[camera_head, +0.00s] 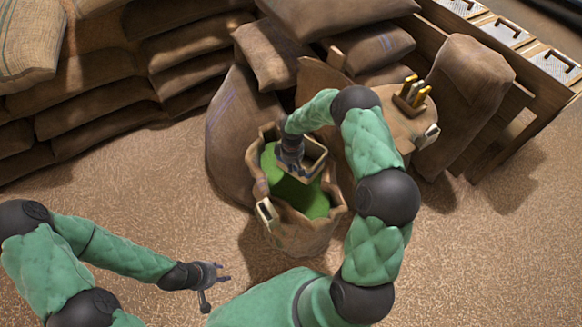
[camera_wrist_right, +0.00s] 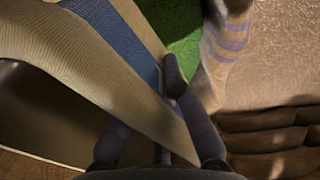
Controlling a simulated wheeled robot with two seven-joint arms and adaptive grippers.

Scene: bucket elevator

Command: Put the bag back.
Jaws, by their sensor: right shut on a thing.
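A large open sack (camera_head: 298,235) stands upright in the middle of the head view, with green contents (camera_head: 310,198) inside. Its mouth holds my right gripper (camera_head: 290,160), which is shut on a tan, open-topped thing (camera_head: 314,158) with a rectangular rim. In the right wrist view this thing has a woven tan face with a blue stripe (camera_wrist_right: 128,43), between the fingers of my right gripper (camera_wrist_right: 165,140). I cannot tell whether it is a small bag or a scoop. The green shows behind it. My left gripper (camera_head: 217,275) is open and empty over the floor at lower left.
Full sacks are stacked (camera_head: 85,85) along the back left. A closed sack (camera_head: 232,135) leans close behind the open one. A round wooden top (camera_head: 405,125) with yellow-handled pieces (camera_head: 411,93) and another sack (camera_head: 470,95) stand at right. The floor at left and lower right is clear.

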